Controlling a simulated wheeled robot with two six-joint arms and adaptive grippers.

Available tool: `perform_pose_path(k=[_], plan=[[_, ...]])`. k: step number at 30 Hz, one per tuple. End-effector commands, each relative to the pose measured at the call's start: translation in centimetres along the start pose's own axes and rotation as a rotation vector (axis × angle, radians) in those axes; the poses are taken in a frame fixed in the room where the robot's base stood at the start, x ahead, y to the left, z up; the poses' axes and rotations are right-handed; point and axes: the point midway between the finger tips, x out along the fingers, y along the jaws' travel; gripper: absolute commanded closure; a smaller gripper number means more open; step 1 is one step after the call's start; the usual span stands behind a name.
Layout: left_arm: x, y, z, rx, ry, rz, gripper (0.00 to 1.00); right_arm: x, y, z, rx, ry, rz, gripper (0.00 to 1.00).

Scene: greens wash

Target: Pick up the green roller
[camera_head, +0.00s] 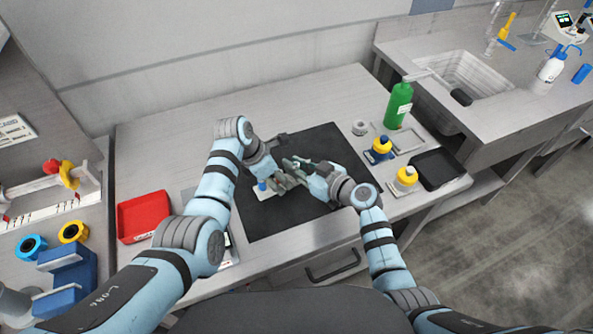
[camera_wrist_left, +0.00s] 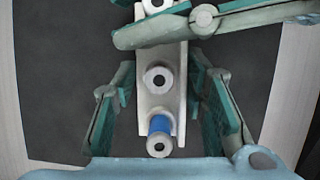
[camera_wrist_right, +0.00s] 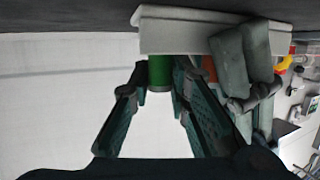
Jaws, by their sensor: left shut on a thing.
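A white holder (camera_wrist_left: 157,95) with several white, dark-centred pegs stands over the dark mat. It shows partly in the head view (camera_head: 258,195). A blue roller (camera_wrist_left: 160,125) sits on its near peg. My left gripper (camera_head: 279,184) is shut on the holder, its fingers along both sides in the left wrist view (camera_wrist_left: 160,88). The green roller (camera_wrist_right: 160,72) shows in the right wrist view below the white holder base (camera_wrist_right: 190,32). My right gripper (camera_wrist_right: 160,82) has one finger on each side of the green roller; whether they press on it I cannot tell.
The dark mat (camera_head: 325,147) lies under both grippers. A red tray (camera_head: 143,216) is at left. The back table strip is clear.

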Motion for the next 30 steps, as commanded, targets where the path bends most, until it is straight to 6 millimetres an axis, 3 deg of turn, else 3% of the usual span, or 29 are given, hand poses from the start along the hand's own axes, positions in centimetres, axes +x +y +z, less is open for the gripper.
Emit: perform_pose_path(k=[2, 12, 20, 26, 30], plan=[[0.0, 0.0, 0.0, 0.000, 0.000, 0.000, 0.90, 0.0, 0.0, 0.0, 0.000, 0.000, 0.000, 1.00], [0.0, 0.0, 0.0, 0.000, 0.000, 0.000, 0.90, -0.1, 0.0, -0.2, -0.001, 0.000, 0.000, 1.00], [0.0, 0.0, 0.0, 0.000, 0.000, 0.000, 0.90, -1.0, 0.0, -3.1, -0.002, 0.004, 0.000, 1.00], [0.0, 0.0, 0.0, 0.000, 0.000, 0.000, 0.90, -4.8, 0.1, -2.1, -0.002, -0.003, 0.002, 1.00], [0.0, 0.0, 0.0, 0.000, 0.000, 0.000, 0.90, -8.9, 0.1, -0.8, -0.003, -0.005, 0.001, 1.00]])
